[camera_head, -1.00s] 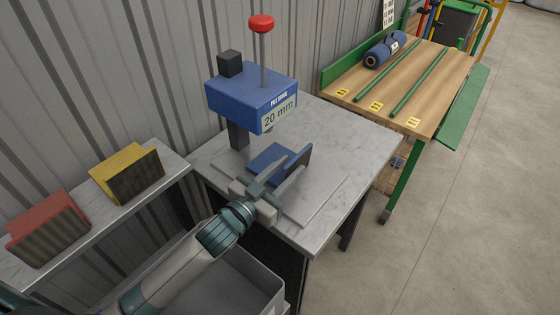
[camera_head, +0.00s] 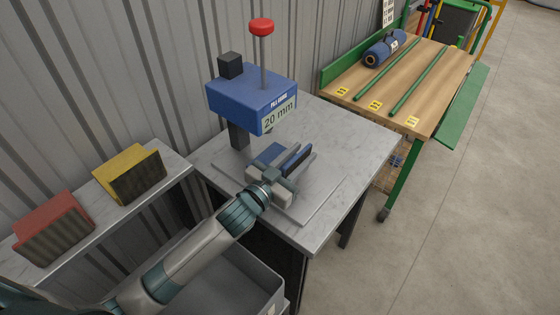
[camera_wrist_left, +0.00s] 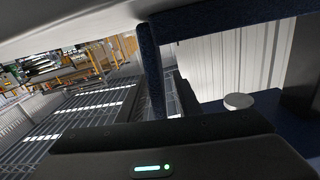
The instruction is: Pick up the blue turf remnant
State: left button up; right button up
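The blue turf remnant (camera_head: 298,157) shows in the head view as a narrow upright blue piece over the grey plate on the marble-topped stand. A second blue patch (camera_head: 268,154) lies just left of it, and I cannot tell whether they are joined. My left gripper (camera_head: 297,160) reaches in from the front left, its two grey fingers apart, one along each side of the upright piece. Contact with the piece is not clear. In the left wrist view a dark blue textured strip (camera_wrist_left: 151,70) stands close to the camera. My right gripper is in no view.
A blue pull gauge (camera_head: 252,97) marked 20 mm with a red knob (camera_head: 261,27) stands right behind. Red (camera_head: 54,228) and yellow (camera_head: 130,173) blocks sit on the left shelf. A grey bin (camera_head: 245,285) is below my arm. A wooden bench (camera_head: 400,80) holds a blue roll (camera_head: 386,49) and green rods.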

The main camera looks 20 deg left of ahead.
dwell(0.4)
pick_arm(q)
grip_shut()
jog(key=shift+r, duration=0.15)
